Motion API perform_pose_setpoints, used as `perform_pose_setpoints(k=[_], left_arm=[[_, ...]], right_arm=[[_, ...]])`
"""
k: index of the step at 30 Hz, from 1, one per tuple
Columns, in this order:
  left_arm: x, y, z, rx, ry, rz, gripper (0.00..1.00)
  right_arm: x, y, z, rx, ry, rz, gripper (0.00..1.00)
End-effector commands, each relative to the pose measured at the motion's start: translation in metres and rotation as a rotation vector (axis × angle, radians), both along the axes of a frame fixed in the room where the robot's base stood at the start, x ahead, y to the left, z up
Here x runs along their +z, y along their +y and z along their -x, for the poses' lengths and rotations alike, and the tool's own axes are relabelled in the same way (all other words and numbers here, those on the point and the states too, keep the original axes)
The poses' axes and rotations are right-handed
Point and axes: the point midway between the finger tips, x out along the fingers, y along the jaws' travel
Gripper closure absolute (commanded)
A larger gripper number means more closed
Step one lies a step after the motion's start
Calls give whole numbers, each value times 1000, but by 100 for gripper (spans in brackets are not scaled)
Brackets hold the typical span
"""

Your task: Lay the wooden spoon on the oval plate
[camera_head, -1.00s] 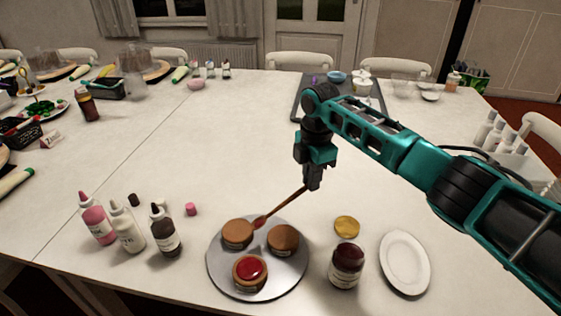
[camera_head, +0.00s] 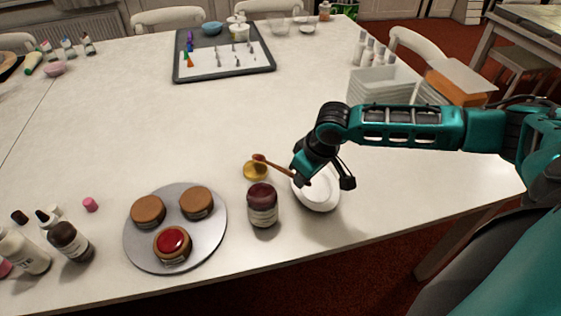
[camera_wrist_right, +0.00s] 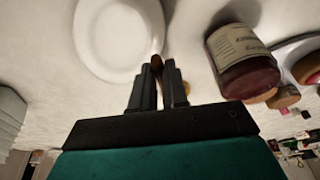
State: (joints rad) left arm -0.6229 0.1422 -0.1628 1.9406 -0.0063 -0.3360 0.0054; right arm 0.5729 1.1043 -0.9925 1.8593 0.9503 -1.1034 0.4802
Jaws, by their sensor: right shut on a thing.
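My right gripper (camera_head: 302,178) is shut on the wooden spoon (camera_head: 275,167) by its handle. The spoon's red-stained bowl points left, in front of the gold lid in the head view. The white oval plate (camera_head: 318,198) lies on the table beneath and beside the gripper, partly hidden by it. In the right wrist view the plate (camera_wrist_right: 112,35) is just past the fingertips (camera_wrist_right: 158,70), with a bit of spoon (camera_wrist_right: 156,64) between them. The exact height of the spoon above the plate is unclear. My left gripper is not in view.
A dark red jar (camera_head: 262,206) stands just left of the plate, with a gold lid (camera_head: 256,171) behind it. A round grey turntable (camera_head: 140,245) with three small cakes is further left. White stacked containers (camera_head: 378,86) stand behind my right arm. The table middle is clear.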

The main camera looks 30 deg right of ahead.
Motion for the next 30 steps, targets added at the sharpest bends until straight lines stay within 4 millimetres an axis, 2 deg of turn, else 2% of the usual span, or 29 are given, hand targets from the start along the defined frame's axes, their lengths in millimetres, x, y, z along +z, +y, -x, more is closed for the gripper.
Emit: perform_pose_setpoints(k=[1,6,15,23,30], left_arm=[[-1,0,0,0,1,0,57],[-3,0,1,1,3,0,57],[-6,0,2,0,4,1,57],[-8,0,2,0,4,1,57],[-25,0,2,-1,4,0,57]], right_arm=[[-2,-4,12,-51,-7,1,100],[-2,-11,44,-239,-43,-2,100],[3,-15,90,-489,-94,2,100],[4,-15,101,-562,-110,5,100],[-10,-15,101,-562,-112,4,100]])
